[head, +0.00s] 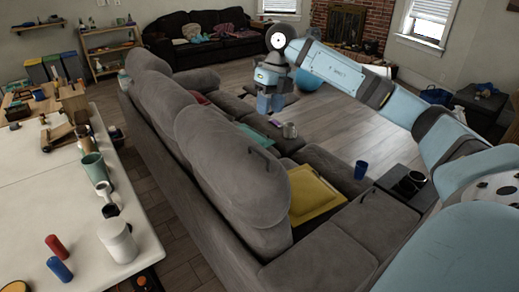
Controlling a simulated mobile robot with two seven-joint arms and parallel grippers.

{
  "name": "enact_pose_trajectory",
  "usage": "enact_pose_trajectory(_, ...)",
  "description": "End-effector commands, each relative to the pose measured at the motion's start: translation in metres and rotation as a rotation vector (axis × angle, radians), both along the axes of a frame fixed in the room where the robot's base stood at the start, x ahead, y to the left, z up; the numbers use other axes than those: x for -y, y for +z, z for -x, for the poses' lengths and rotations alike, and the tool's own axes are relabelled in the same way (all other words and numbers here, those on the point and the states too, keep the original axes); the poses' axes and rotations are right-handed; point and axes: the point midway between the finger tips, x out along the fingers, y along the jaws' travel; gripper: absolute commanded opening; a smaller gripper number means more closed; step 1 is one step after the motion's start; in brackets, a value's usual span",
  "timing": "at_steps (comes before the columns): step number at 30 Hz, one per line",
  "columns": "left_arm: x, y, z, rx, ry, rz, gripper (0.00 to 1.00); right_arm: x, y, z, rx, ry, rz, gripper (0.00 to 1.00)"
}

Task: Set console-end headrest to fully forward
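A grey sofa (180,165) runs from the upper left to the lower right, seen from behind. Its near headrest (222,165) is a large rounded cushion on the backrest; a thin dark curved piece shows on its right side. A second headrest (150,72) stands at the far end. How far forward either is tilted is hard to tell. A dark console (402,190) with cup holders is at the right. My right gripper (270,106) hangs fingers down beyond the sofa, apart from both headrests; its finger gap is too small to judge. My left gripper is out of view.
A white table (40,195) with cups, a jar and blocks stands left of the sofa. Open wooden floor (345,125) lies beyond.

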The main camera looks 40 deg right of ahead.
Motion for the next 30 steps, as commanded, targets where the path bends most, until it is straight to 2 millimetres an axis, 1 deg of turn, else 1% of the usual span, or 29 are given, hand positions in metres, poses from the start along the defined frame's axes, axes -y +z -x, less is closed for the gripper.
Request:
enact_pose_trajectory(1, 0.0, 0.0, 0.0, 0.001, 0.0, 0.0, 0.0, -0.002, -0.009, 0.001, -0.005, 0.003, -0.001, 0.38)
enact_pose_trajectory(5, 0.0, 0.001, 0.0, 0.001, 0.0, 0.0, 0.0, -0.008, -0.035, 0.0, -0.006, 0.004, -0.003, 0.38)
enact_pose_trajectory(9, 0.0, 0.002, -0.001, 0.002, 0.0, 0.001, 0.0, -0.014, -0.065, -0.001, -0.006, 0.005, -0.005, 0.38)
enact_pose_trajectory(15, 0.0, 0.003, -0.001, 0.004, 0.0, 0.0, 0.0, -0.022, -0.101, -0.001, -0.005, 0.005, -0.006, 0.38)
enact_pose_trajectory(18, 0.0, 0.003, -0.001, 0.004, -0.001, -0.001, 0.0, -0.024, -0.114, -0.002, -0.003, 0.005, -0.005, 0.38)
enact_pose_trajectory(21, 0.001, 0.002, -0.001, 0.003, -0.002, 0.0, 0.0, -0.026, -0.121, -0.002, -0.002, 0.006, -0.006, 0.38)
enact_pose_trajectory(30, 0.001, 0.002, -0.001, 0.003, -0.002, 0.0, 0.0, -0.027, -0.126, -0.003, 0.0, 0.005, -0.006, 0.38)
